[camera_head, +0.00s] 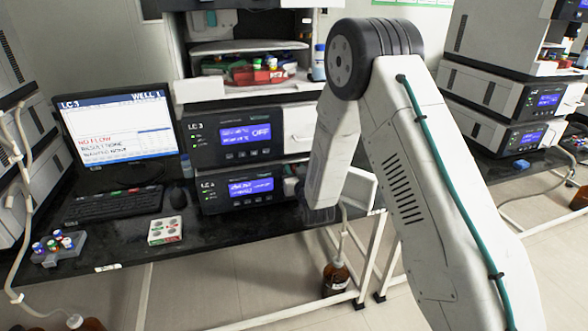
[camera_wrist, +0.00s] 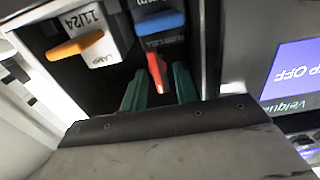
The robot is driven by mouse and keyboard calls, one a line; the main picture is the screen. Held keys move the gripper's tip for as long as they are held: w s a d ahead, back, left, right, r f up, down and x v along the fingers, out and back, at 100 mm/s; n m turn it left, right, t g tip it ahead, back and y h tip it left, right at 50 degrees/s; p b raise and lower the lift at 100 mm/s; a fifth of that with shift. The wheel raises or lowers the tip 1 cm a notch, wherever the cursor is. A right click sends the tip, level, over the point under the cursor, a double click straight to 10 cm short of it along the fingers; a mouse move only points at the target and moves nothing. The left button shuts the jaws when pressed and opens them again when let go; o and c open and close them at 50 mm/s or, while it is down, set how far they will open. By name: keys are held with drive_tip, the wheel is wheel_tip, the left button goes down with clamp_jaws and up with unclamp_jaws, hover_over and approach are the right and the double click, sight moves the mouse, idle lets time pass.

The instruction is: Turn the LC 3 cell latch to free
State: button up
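In the wrist view, a red latch lever (camera_wrist: 157,73) sticks out toward me inside the dark open bay. The two green fingers of my gripper (camera_wrist: 159,84) stand apart, one on each side of it, with a gap visible. I cannot tell whether either finger touches it. An orange lever (camera_wrist: 75,46) is on a white block (camera_wrist: 98,35) marked LAMP. In the head view my arm hides the gripper and levers at the LC 3 stack (camera_head: 242,135).
The bay's right wall (camera_wrist: 212,45) stands close to my fingers, with a blue display (camera_wrist: 292,75) beyond. On the black bench (camera_head: 115,275) are a monitor (camera_head: 118,125), a keyboard (camera_head: 115,205), a vial rack (camera_head: 58,246) and a small white box (camera_head: 165,231). A brown bottle (camera_head: 336,278) stands below.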

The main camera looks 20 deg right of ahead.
drive_tip(key=shift+w, duration=0.3)
drive_tip(key=shift+c, duration=0.3)
clamp_jaws()
